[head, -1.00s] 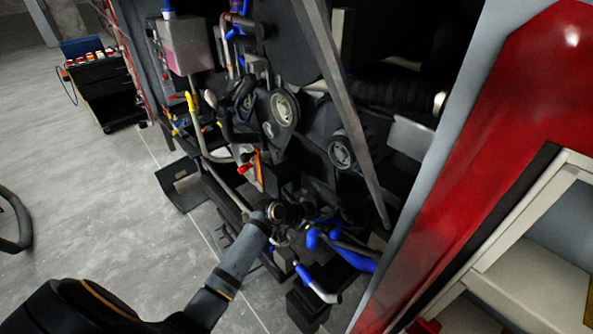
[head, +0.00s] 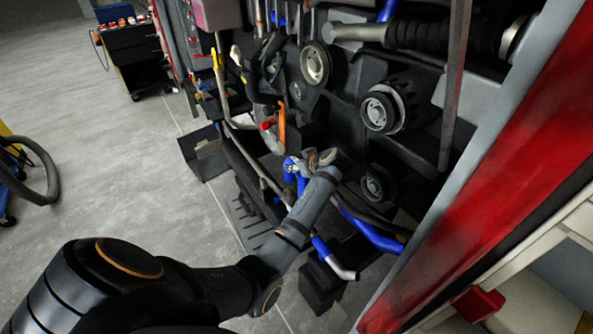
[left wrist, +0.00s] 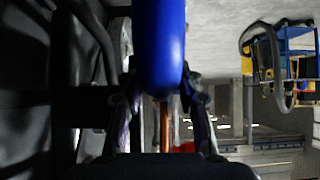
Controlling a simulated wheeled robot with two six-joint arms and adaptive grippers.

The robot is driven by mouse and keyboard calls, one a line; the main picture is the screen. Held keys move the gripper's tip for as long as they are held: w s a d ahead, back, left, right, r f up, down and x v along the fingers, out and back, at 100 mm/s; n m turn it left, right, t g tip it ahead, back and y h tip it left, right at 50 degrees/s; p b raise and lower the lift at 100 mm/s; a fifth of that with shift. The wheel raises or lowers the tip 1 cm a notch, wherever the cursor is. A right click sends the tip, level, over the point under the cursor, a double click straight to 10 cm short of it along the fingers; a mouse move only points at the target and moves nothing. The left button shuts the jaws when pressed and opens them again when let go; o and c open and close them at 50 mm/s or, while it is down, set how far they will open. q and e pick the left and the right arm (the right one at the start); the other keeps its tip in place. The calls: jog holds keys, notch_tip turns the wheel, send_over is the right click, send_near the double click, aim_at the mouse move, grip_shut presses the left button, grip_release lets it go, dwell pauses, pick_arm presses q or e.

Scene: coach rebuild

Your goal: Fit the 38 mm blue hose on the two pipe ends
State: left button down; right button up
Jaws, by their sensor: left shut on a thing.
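My left gripper (head: 297,168) reaches into the open engine bay in the head view. In the left wrist view my left gripper (left wrist: 160,108) has its fingers on either side of a thick, smooth blue hose (left wrist: 158,45) and is shut on it. A short blue part (head: 290,178) shows beside the gripper in the head view. Lower down, a blue sleeve (head: 320,247) sits on a bent pale metal pipe (head: 341,268). Another blue hose (head: 372,232) runs to the right. I cannot tell which ends are the two pipe ends. My right gripper is not in view.
Pulleys (head: 380,110) and dark engine parts crowd the bay around the gripper. A diagonal grey strut (head: 453,90) and the red body panel (head: 480,230) bound the right side.

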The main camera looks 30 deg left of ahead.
pick_arm(q)
jog(key=shift+r, duration=0.1)
jog(key=shift+s+f, duration=0.1)
jog(key=shift+f, duration=0.2)
notch_tip(320, 180, down, 4)
jog(key=b, duration=0.3)
jog(key=shift+b, duration=0.4)
jog(key=shift+f, duration=0.1)
jog(key=shift+f, duration=0.1)
dwell(0.5)
jog(key=shift+f, duration=0.35)
dwell(0.3)
